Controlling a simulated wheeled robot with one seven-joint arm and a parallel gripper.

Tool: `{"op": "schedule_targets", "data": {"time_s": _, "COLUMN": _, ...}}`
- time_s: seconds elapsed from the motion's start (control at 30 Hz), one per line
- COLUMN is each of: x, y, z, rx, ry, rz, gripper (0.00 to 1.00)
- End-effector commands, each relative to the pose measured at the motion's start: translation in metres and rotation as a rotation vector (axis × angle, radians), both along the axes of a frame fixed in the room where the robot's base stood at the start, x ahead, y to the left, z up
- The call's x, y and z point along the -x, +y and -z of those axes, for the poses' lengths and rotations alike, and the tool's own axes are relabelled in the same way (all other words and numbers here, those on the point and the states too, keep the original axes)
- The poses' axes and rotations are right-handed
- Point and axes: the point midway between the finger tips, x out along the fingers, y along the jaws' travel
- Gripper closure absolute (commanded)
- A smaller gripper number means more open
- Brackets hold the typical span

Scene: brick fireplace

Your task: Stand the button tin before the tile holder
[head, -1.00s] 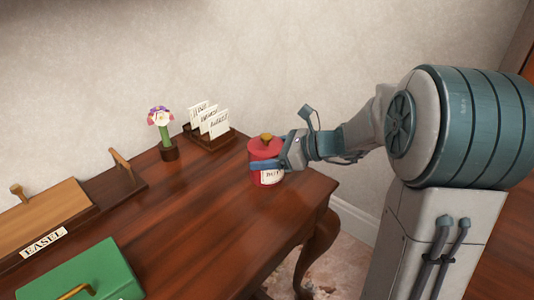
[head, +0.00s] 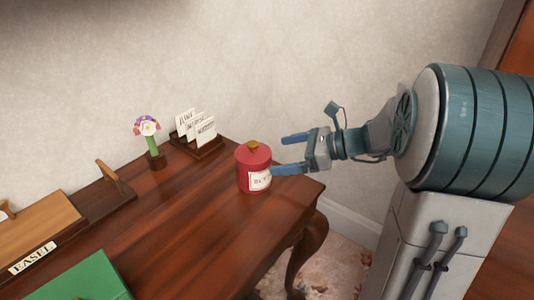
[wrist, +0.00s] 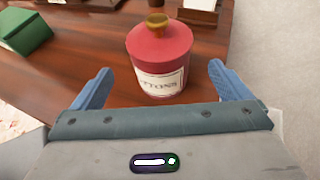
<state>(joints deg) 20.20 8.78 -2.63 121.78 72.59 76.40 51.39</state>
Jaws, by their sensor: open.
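The red button tin (head: 254,170) stands upright on the wooden desk near its right end, with a brass knob and a white label. It also shows in the wrist view (wrist: 160,50), centred beyond my fingers, with its label towards me. My gripper (head: 277,155) is open and empty just right of the tin, its near fingertip overlapping the label's edge in the head view. A dark wooden holder (head: 203,153) with white lettered cards, seemingly the tile holder, stands at the back edge, behind and left of the tin. Its base partly shows in the wrist view (wrist: 196,18).
A flower ornament (head: 148,132) on a small block stands left of the holder. A wooden easel piece (head: 45,225) labelled EASEL and a green box (head: 85,278) occupy the left. The desk (head: 190,225) is clear in front of the holder and left of the tin.

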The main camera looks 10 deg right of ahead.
Motion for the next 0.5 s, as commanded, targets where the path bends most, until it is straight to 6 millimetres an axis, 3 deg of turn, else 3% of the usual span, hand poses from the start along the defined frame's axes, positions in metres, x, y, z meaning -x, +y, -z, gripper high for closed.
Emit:
{"op": "schedule_targets", "data": {"time_s": 0.2, "x": 0.009, "y": -0.022, "z": -0.010, "rx": 0.003, "ry": -0.002, "rz": -0.001, "gripper": 0.03}}
{"op": "schedule_targets", "data": {"time_s": 0.33, "x": 0.024, "y": -0.015, "z": -0.006, "rx": 0.074, "ry": -0.029, "rz": -0.064, "gripper": 0.03}}
{"op": "schedule_targets", "data": {"time_s": 0.5, "x": 0.079, "y": 0.011, "z": 0.020, "rx": 0.384, "ry": -0.174, "rz": -0.355, "gripper": 0.03}}
